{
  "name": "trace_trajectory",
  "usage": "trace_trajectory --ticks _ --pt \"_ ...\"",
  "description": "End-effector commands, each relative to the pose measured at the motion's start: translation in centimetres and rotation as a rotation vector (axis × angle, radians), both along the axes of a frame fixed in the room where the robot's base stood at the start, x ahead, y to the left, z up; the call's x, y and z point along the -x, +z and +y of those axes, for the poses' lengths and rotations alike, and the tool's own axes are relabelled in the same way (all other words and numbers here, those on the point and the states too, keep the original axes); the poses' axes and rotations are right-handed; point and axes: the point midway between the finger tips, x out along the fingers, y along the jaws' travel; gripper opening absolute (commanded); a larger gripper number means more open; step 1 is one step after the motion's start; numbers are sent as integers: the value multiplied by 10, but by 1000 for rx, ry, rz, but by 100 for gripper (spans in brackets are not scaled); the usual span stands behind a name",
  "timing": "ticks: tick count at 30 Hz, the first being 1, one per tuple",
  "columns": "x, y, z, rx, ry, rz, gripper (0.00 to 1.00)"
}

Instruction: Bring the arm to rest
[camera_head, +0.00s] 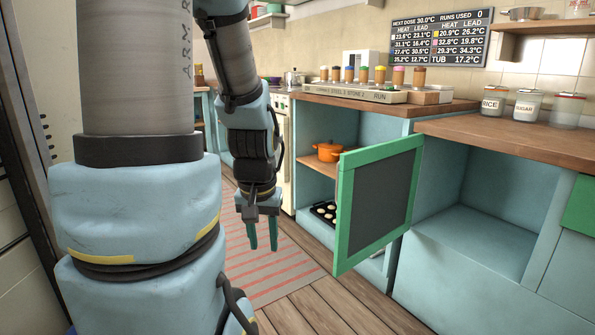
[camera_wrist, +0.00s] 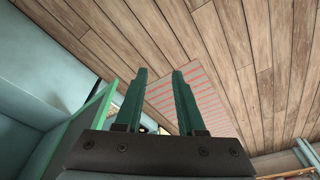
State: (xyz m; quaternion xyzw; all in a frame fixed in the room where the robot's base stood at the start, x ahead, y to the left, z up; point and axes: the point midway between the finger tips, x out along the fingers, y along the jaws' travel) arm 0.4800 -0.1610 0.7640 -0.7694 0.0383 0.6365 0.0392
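My gripper (camera_head: 262,234) hangs from my arm with its green fingers pointing down, left of the open green-framed cabinet door (camera_head: 378,200). It is over the pink striped rug (camera_head: 285,262), apart from the door. In the wrist view my gripper (camera_wrist: 160,75) has its two fingers spread, with nothing between them but the floor and rug (camera_wrist: 215,92) beyond.
The open cabinet holds an orange pot (camera_head: 329,152) on its shelf and a dark muffin tin (camera_head: 324,212) below. An empty open compartment (camera_head: 480,235) lies to the right. The floor left of the door is clear.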

Motion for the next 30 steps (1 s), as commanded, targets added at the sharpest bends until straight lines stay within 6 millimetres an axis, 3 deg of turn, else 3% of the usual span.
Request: trace_trajectory --ticks 1,2,19,24,30 --pt "21 0 -3 10 8 45 38" --pt "27 7 -4 14 10 61 38" --pt "21 152 -3 10 10 51 38" --pt "21 173 -3 10 10 51 38" --pt "21 174 -3 9 9 50 38"
